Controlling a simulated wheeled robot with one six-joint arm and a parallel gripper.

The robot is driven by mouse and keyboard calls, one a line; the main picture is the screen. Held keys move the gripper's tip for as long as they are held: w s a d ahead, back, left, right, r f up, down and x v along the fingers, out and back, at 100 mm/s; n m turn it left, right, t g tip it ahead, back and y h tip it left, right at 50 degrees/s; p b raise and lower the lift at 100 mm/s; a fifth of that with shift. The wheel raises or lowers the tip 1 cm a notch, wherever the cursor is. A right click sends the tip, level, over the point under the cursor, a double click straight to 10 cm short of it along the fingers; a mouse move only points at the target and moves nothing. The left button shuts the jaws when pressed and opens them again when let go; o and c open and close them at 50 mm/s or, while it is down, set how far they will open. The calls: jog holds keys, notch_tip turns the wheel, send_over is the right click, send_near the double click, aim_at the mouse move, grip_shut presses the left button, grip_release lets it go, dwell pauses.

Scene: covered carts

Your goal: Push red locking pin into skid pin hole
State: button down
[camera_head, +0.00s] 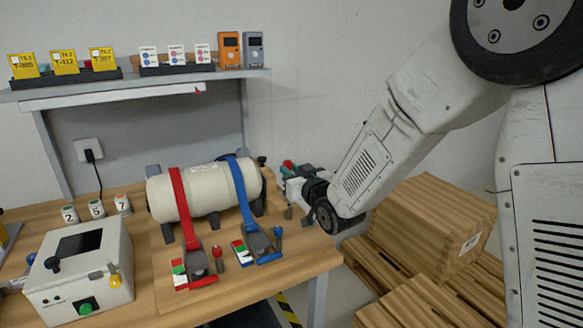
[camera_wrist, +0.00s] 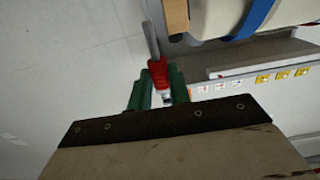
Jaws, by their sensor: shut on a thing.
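My gripper (camera_head: 290,183) is at the right end of the tank in the head view, beyond the table's right edge region. It is shut on the red locking pin (camera_wrist: 158,72), which shows between the green fingers in the wrist view. The pin's grey shaft (camera_wrist: 151,38) points up and away from the fingers, apart from the wooden edge (camera_wrist: 177,15) beside it. The cream tank (camera_head: 205,195) lies on its side on grey skid supports (camera_head: 168,232). I cannot make out the skid pin hole in either view.
A red strap (camera_head: 180,195) and a blue strap (camera_head: 243,195) cross the tank to buckles in front. A white control box (camera_head: 80,270) stands at front left. A shelf (camera_head: 130,88) with tags runs behind. Wooden crates (camera_head: 430,225) stand right of the table.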

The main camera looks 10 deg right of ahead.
jog(key=shift+f, duration=2.3)
jog(key=shift+f, duration=0.2)
jog(key=shift+f, duration=0.35)
jog(key=shift+f, duration=0.5)
jog(key=shift+r, duration=0.2)
jog(key=shift+r, duration=0.55)
jog(key=shift+f, duration=0.55)
dwell(0.5)
